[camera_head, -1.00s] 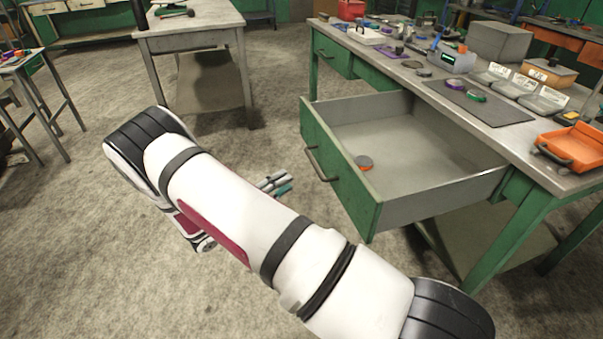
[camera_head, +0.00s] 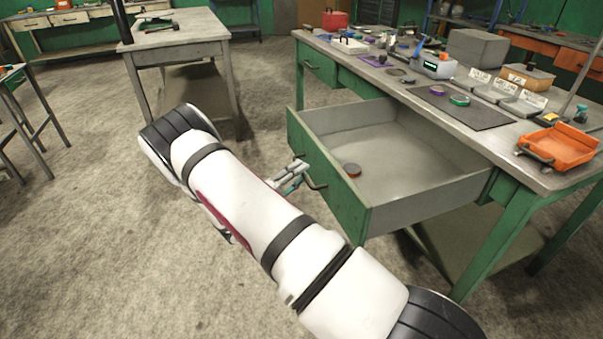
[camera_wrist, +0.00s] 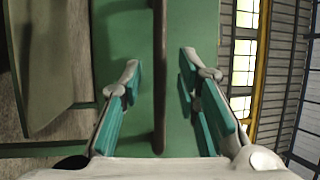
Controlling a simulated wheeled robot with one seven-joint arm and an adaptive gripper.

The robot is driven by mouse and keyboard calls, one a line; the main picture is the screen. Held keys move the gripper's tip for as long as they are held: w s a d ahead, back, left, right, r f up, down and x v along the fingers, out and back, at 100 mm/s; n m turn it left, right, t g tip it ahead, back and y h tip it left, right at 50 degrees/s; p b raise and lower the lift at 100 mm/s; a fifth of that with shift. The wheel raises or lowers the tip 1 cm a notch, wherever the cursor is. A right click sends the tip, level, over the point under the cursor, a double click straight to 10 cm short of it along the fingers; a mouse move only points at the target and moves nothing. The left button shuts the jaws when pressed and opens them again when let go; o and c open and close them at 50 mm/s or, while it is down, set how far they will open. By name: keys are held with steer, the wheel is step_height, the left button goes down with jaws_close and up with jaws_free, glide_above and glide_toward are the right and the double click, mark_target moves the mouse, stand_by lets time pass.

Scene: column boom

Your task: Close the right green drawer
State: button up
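The right green drawer (camera_head: 327,190) is pulled well out of the workbench in the head view, with its front facing left. A dark bar handle (camera_head: 314,172) is on its front. My gripper (camera_head: 298,176) is just in front of the drawer front, beside the handle. In the wrist view my gripper (camera_wrist: 158,75) is open, with teal pads on either side of the dark handle bar (camera_wrist: 159,60). The green drawer front (camera_wrist: 140,110) fills the view behind; I cannot tell whether the fingers touch the handle.
The green workbench (camera_head: 520,165) carries an orange tray (camera_head: 556,146), a dark mat (camera_head: 480,110) and several small items. The left drawer (camera_head: 318,62) looks shut. A grey table (camera_head: 180,50) stands at the back left. Open floor (camera_head: 90,240) lies to the left.

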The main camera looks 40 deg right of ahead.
steer(key=shift+d+r, duration=0.1)
steer(key=shift+d, duration=0.5)
jaws_close()
